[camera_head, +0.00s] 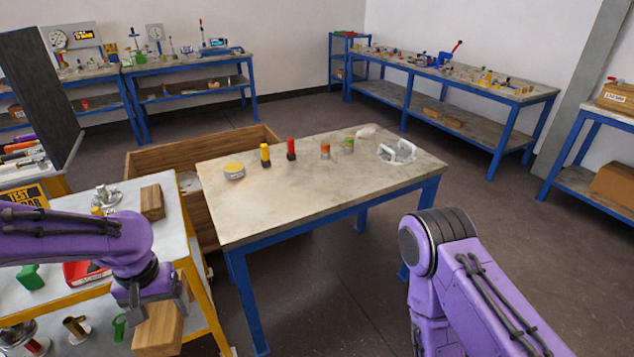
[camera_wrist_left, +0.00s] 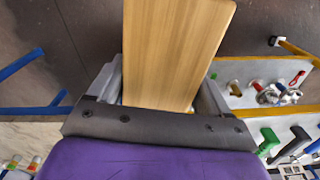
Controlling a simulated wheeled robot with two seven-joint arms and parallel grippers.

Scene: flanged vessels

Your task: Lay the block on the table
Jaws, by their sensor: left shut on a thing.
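A light wooden block (camera_head: 158,332) hangs from my left gripper (camera_head: 158,304) at the lower left of the head view, beside the yellow-framed cart. In the left wrist view the block (camera_wrist_left: 175,50) sits between the two jaws, its long face pointing away from the palm. The table (camera_head: 290,195) with a stone-like top and blue legs stands in the middle of the head view, up and right of the block. The block is off the table. My right arm shows at the lower right; its gripper is out of view.
The front of the top is clear. Another wooden block (camera_head: 152,202) is on the cart. A wooden crate (camera_head: 200,152) stands behind.

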